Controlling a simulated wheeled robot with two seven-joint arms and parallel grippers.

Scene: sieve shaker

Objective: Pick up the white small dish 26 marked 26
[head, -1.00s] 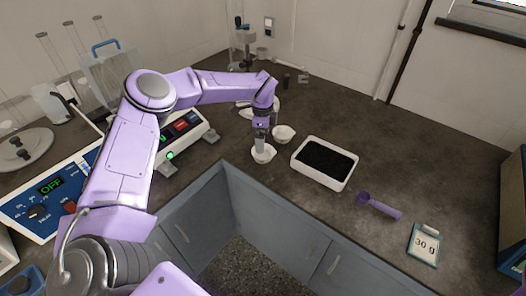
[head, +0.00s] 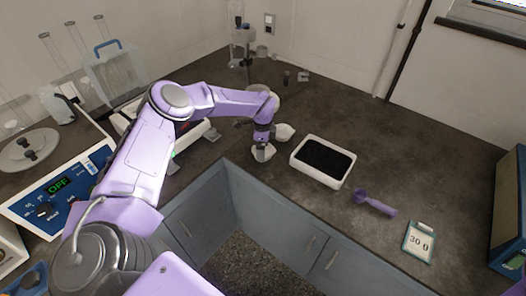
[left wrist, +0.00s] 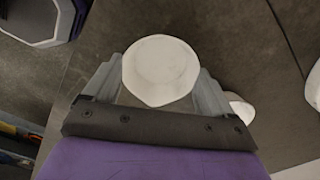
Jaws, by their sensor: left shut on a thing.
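A small white dish (head: 264,154) is held by my left gripper (head: 262,143) near the counter's front edge, left of the white tray. The left wrist view shows the dish (left wrist: 160,70) from above between the two grey fingers, which are shut on it. I cannot read a 26 marking on it. Whether it is clear of the counter cannot be told. A second small white dish (head: 284,131) stands just behind it; its edge also shows in the left wrist view (left wrist: 240,110). My right gripper is not in view.
A white tray of dark granules (head: 323,161) stands to the right. A purple scoop (head: 374,203) and a 30 g display (head: 419,241) lie further right. A blue control panel (head: 62,190) reads OFF at left. The counter behind the tray is clear.

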